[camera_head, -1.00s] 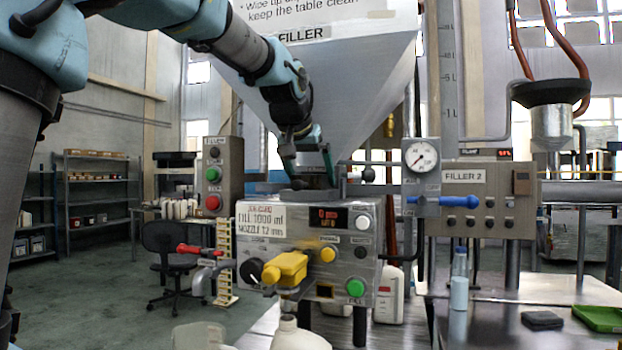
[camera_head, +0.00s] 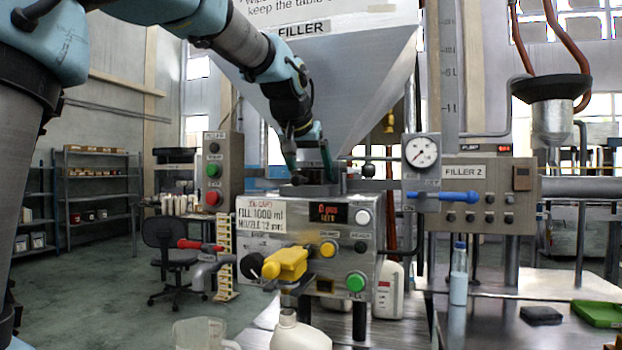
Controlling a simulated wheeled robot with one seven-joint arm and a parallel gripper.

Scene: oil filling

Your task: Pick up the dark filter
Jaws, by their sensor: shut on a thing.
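My gripper (camera_head: 310,172) is above the metal filler box (camera_head: 345,240), under the big cone hopper (camera_head: 325,75). Its fingers point down and are shut on the dark filter (camera_head: 312,177), a small dark piece that shows only in part between them. The filter is at the grey slot or frame on top of the box. I cannot tell whether it still touches that frame.
A yellow valve handle (camera_head: 285,264) and buttons are on the box front. A white bottle (camera_head: 298,332) and a clear jug (camera_head: 200,334) stand below. A gauge (camera_head: 421,151) and blue handle (camera_head: 446,195) are to the right. A green tray (camera_head: 598,314) lies far right.

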